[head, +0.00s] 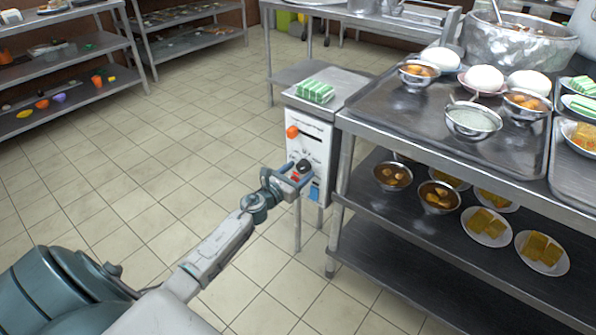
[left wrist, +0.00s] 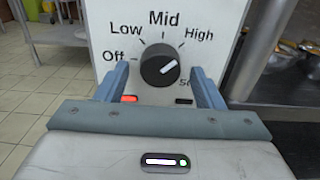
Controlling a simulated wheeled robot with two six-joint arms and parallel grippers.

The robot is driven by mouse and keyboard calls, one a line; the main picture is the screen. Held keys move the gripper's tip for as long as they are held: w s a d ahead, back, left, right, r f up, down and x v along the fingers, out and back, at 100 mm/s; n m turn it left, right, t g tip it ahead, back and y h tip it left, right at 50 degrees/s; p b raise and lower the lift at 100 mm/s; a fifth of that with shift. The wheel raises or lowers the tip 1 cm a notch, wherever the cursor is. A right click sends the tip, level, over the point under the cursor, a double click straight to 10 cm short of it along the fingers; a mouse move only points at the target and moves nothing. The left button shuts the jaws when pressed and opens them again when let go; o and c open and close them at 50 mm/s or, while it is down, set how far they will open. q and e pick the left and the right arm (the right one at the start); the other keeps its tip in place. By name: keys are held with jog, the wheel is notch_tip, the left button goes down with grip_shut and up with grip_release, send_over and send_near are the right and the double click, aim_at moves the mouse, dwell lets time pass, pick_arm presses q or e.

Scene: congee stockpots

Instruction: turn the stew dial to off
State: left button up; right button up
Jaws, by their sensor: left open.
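The stew dial (left wrist: 160,66) is a round black knob on a white panel (left wrist: 105,20), with Off, Low, Mid and High marked around it. A label at its lower right is partly hidden. Its white pointer is toward the upper right, near High. In the head view the dial (head: 304,166) is on the front of the white control box (head: 310,140). My left gripper (head: 290,181) is open in front of the panel. In the left wrist view its fingers (left wrist: 161,75) stand on either side of the dial, with gaps visible. My right gripper is not in view.
An orange knob (head: 292,131) is higher on the box, and a green-striped bundle (head: 315,91) lies on top. A metal table (head: 390,112) with bowls and plates stands close on the right. The tiled floor (head: 150,150) to the left is clear.

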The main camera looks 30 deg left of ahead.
pick_arm(q)
jog(key=shift+w, duration=0.2)
jog(key=c, duration=1)
